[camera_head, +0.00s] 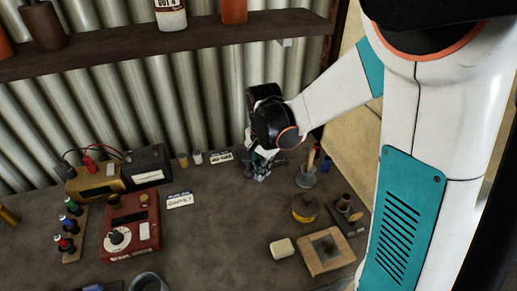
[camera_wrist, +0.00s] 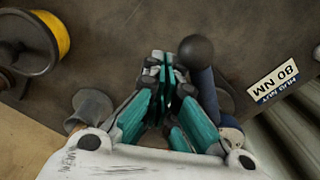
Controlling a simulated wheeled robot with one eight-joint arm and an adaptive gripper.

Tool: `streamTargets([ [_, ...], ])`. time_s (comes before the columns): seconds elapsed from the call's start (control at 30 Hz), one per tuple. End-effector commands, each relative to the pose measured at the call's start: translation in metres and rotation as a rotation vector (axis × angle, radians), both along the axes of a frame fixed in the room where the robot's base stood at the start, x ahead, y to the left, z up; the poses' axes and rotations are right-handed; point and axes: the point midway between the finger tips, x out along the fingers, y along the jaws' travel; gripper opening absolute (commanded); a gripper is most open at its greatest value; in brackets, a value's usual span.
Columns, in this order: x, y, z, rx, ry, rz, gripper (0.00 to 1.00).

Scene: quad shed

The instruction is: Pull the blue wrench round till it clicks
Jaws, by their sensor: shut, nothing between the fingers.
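The blue wrench shows in the wrist view as a blue bar (camera_wrist: 207,96) with a dark round knob (camera_wrist: 197,50) at its end. My gripper (camera_wrist: 162,65) has its teal fingers closed together, with nothing between them, just left of the bar and knob. I cannot tell whether a finger touches the bar. In the head view my gripper (camera_head: 261,172) points down low over the back of the bench, and it and my wrist hide most of the wrench there. The wrench's other end is not clear in either view.
An "80 NM" hub nut label (camera_wrist: 274,82) lies near the wall. Right of my gripper stand a grey cup with a wooden handle (camera_head: 307,175) and a yellow spool (camera_head: 305,208). A red box (camera_head: 131,226) is at left. A shelf (camera_head: 150,53) overhangs the back.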

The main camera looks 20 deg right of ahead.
Motion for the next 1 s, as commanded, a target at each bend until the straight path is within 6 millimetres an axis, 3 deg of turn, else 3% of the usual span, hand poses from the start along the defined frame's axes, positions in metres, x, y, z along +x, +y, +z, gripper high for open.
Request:
streamTargets([
  [0.4, 0.002, 0.009, 0.0, 0.0, 0.0, 0.001, 0.0],
  [1.0, -0.008, -0.009, 0.0, 0.0, 0.0, -0.001, 0.0],
])
